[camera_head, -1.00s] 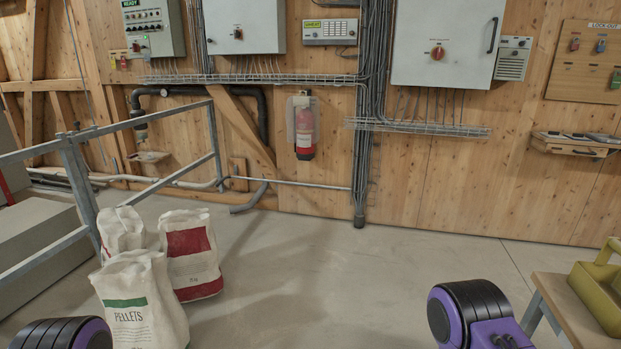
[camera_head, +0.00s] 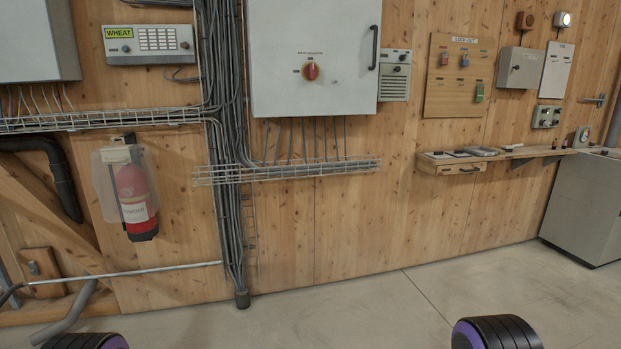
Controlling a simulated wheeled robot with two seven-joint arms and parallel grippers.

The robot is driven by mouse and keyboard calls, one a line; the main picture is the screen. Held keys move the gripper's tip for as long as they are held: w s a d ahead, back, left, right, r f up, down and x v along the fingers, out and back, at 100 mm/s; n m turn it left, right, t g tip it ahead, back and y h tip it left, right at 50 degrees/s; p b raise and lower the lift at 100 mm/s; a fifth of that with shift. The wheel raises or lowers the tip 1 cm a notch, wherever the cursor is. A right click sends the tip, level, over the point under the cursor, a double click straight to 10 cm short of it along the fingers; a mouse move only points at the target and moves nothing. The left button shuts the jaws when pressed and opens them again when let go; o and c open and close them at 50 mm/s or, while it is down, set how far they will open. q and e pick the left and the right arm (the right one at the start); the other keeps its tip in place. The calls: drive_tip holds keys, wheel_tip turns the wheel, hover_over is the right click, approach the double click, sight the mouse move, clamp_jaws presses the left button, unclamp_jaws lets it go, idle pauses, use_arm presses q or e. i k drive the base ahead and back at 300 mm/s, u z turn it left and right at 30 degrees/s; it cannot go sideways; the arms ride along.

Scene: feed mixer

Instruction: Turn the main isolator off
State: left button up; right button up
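The main isolator (camera_head: 311,71) is a red rotary knob on a pale plate, on the front of a large grey cabinet (camera_head: 278,30) on the wooden wall. A small label sits above the knob, too small to read surely. The cabinet has a dark handle on its right side. The knob's exact setting is hard to tell. Only rounded black and purple parts of my arms show at the bottom edge. Neither gripper is in view.
Wire cable trays (camera_head: 290,172) and cable bundles run below and left of the cabinet. A fire extinguisher (camera_head: 132,195) hangs at left. A lock-out board (camera_head: 459,75) and a shelf (camera_head: 500,156) are at right. The floor (camera_head: 400,310) ahead is clear.

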sight(310, 71)
drive_tip(key=z, duration=0.05)
drive_tip(key=i, duration=1.55)
drive_tip(key=u, duration=0.1)
